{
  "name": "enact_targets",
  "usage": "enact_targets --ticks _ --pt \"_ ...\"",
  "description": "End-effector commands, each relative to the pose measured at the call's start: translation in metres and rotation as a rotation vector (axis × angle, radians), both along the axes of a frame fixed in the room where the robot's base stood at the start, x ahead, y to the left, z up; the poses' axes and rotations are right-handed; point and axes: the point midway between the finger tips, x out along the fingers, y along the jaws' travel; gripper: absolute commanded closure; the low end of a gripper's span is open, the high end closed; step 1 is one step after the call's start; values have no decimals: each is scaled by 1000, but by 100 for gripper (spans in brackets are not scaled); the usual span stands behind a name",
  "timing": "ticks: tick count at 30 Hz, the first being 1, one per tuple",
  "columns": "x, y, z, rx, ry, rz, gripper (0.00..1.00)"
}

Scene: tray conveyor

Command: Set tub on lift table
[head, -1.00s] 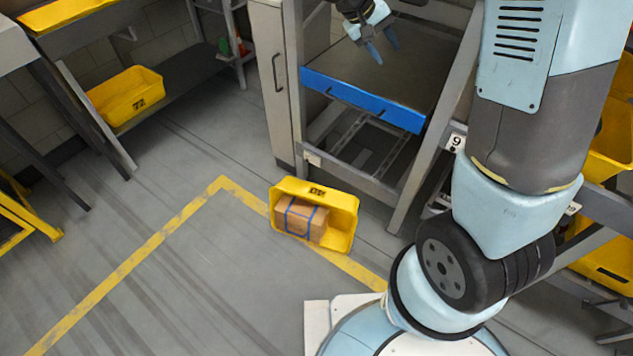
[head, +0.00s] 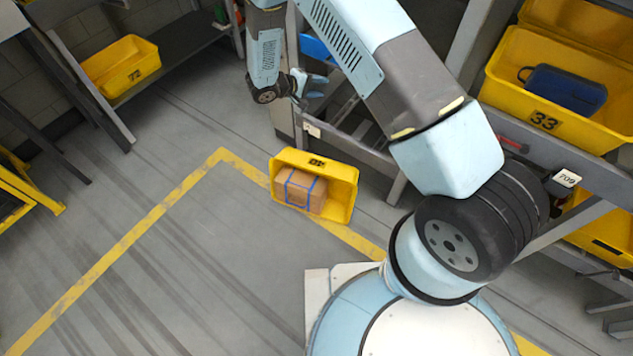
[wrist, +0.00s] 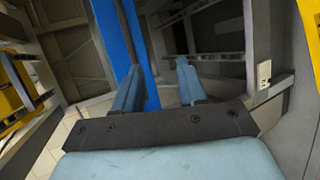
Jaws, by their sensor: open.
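A yellow tub (head: 343,205) rests on the floor at the yellow line, with its open side toward the head camera. A cardboard box (head: 300,190) with blue straps is inside it. The lift table, with a blue front edge (head: 315,48), stands behind the tub; my arm hides most of it. My gripper (head: 312,86) is open and empty, in front of the lift table and apart from the tub. In the wrist view, my gripper's two fingers (wrist: 160,88) are spread, with a blue upright strip, likely the table edge (wrist: 140,45), close to the left finger.
A yellow tub marked 33 (head: 495,85) holds a blue case (head: 565,90) on the right rack. Another yellow tub (head: 120,68) is on a low shelf at left. A yellow frame (head: 30,205) stands at far left. The floor left of the tub is clear.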

Motion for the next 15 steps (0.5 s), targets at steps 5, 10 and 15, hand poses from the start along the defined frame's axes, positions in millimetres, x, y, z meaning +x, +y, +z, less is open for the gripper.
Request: enact_targets --ticks 5,10,15 --pt "-8 26 -72 -52 -19 111 59" --pt "-22 47 -139 -82 -41 222 59" --pt "-44 63 -207 -99 -60 337 59"
